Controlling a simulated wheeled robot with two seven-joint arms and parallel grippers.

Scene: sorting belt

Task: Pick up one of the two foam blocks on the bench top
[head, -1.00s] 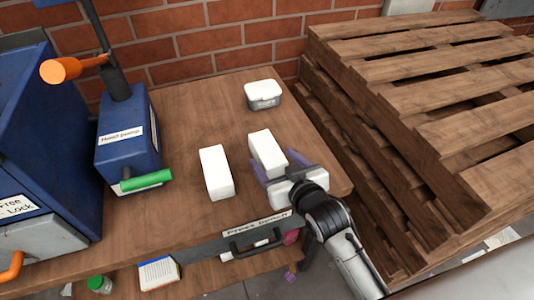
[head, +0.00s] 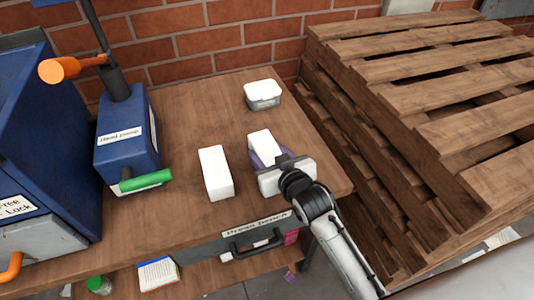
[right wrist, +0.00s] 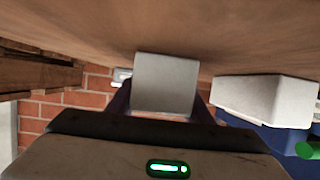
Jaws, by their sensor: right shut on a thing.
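Two white foam blocks are at the bench top (head: 185,115). The left foam block (head: 215,173) lies flat on the bench and also shows at the right of the right wrist view (right wrist: 265,97). The right foam block (head: 262,142) is between the fingers of my right gripper (head: 266,160), which is shut on it. In the right wrist view this held block (right wrist: 166,82) fills the space between the fingers. I cannot tell whether it is clear of the bench. The gripper hides its near end in the head view. My left gripper is not in view.
A white tub (head: 263,95) stands at the back of the bench. Stacked wooden pallets (head: 430,110) rise close on the right. A drawer handle (head: 256,243) juts from the bench front.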

